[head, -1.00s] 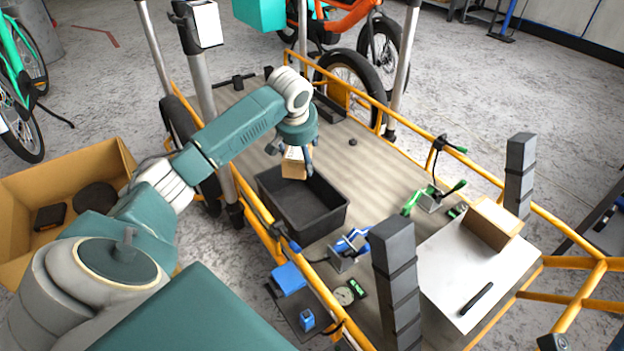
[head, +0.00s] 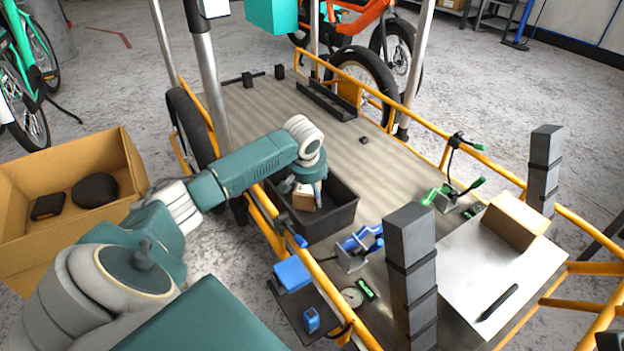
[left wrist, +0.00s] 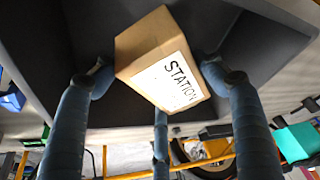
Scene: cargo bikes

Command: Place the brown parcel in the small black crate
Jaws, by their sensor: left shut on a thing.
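The brown parcel (head: 304,199), a small box with a white label, is held by my left gripper (head: 307,188) inside the small black crate (head: 340,219), near its left part. In the left wrist view the parcel (left wrist: 150,42) sits tilted between the blue-grey fingers, its label reading "STATION", with the dark crate (left wrist: 265,45) around it. The fingers are shut on the parcel. I cannot tell whether its underside touches the crate floor. My right gripper is not in view.
The crate stands on the cargo bike's wooden bed (head: 330,135), inside yellow rails. Blue (head: 359,246) and green clamps (head: 443,197) and a dark post (head: 409,270) stand to the right. Another brown box (head: 514,221) rests on a white board. A large cardboard box (head: 70,165) lies left.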

